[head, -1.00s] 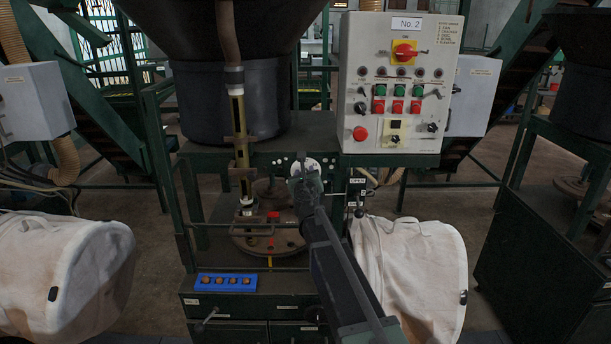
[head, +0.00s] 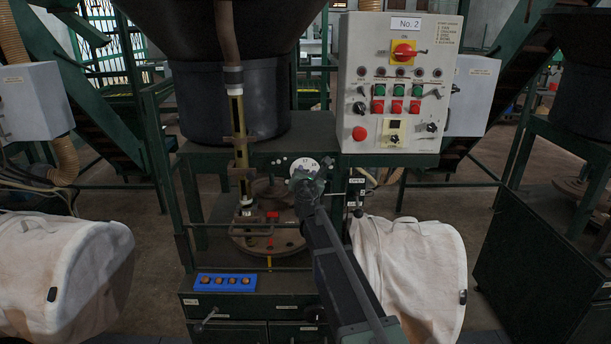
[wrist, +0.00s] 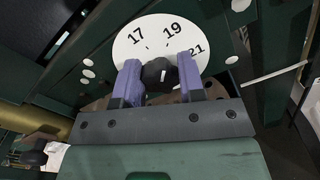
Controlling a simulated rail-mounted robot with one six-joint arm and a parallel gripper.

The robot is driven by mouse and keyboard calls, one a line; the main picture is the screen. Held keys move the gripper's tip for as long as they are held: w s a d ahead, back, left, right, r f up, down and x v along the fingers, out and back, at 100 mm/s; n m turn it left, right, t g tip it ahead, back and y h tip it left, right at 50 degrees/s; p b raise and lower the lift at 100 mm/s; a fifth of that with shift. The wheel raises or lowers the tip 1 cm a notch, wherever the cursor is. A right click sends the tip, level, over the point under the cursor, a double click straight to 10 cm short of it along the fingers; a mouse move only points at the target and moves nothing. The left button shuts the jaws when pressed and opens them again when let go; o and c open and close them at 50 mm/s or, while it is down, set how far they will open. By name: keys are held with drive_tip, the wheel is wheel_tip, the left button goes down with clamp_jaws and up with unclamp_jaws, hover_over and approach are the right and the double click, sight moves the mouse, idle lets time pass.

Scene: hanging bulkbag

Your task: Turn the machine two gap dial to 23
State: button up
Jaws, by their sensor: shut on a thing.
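The gap dial of the No. 2 machine is a white round plate (wrist: 158,38) with 17, 19 and 21 readable in the wrist view; its lower part is hidden. In the head view the plate (head: 305,165) shows just above my gripper (head: 306,182). A black knob (wrist: 158,71) sits in front of the plate, with a small pale mark on its face. The two purple fingers of my gripper (wrist: 158,82) are shut on the knob, one on each side. I cannot tell exactly which number the mark points at.
The No. 2 control panel (head: 392,85) with buttons and switches stands at upper right of the dial. A lever (head: 357,205) is close to its right. White bulk bags (head: 415,270) lie at both sides.

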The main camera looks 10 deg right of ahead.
drive_tip(key=m, duration=2.1)
drive_tip(key=shift+f+b, duration=0.4)
drive_tip(key=shift+m, duration=0.3)
drive_tip(key=o, duration=0.9)
drive_tip(key=shift+s, duration=0.1)
drive_tip(key=s, duration=0.3)
drive_tip(key=s+a, duration=0.1)
drive_tip(key=s, duration=0.6)
drive_tip(key=shift+s+a, duration=0.25)
drive_tip(key=shift+a, duration=0.1)
